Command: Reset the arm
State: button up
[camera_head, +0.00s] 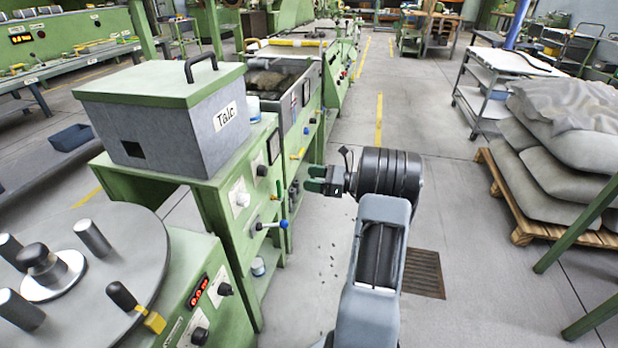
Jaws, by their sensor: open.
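My gripper (315,179) is at the end of my arm, in the middle of the head camera view. Its two green-tipped fingers point left toward the front of the green machine row and are apart, with nothing seen between them. My arm is bent, with its dark round joint to the right of the gripper. The fingers appear close to the machine front with its coloured valve handles; I cannot tell whether they touch it.
A grey Talc box (160,115) with a green lid stands on a green cabinet at left. A round metal turntable (75,260) is at lower left. Stacked sacks (565,130) lie on a wooden pallet (522,222) at right, near a white cart (500,65). The aisle floor (420,110) between is clear.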

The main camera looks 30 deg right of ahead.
dwell(0.4)
jog(key=s+a+f+n+g+h, duration=0.2)
jog(key=s+a+f+n+g, duration=0.15)
jog(key=f, duration=0.25)
jog(key=s+a+r+n+g+h+p, duration=0.4)
jog(key=s+a+r+n+g+p, duration=0.3)
jog(key=n, duration=0.3)
jog(key=s+a+r+n+h+p, duration=0.2)
jog(key=s+a+r+n+p, duration=0.1)
jog(key=r, duration=0.4)
jog(key=s+a+r+n+t+h+p, duration=0.1)
jog(key=s+a+r+n+h+p, duration=0.1)
jog(key=a+r+n+p, duration=0.3)
jog(key=s+a+r+n+h+p, duration=0.3)
jog(key=r+n+p, duration=0.3)
jog(key=r, duration=0.5)
jog(key=shift+s+a, duration=0.55)
jog(key=shift+s, duration=0.35)
jog(key=shift+t, duration=0.25)
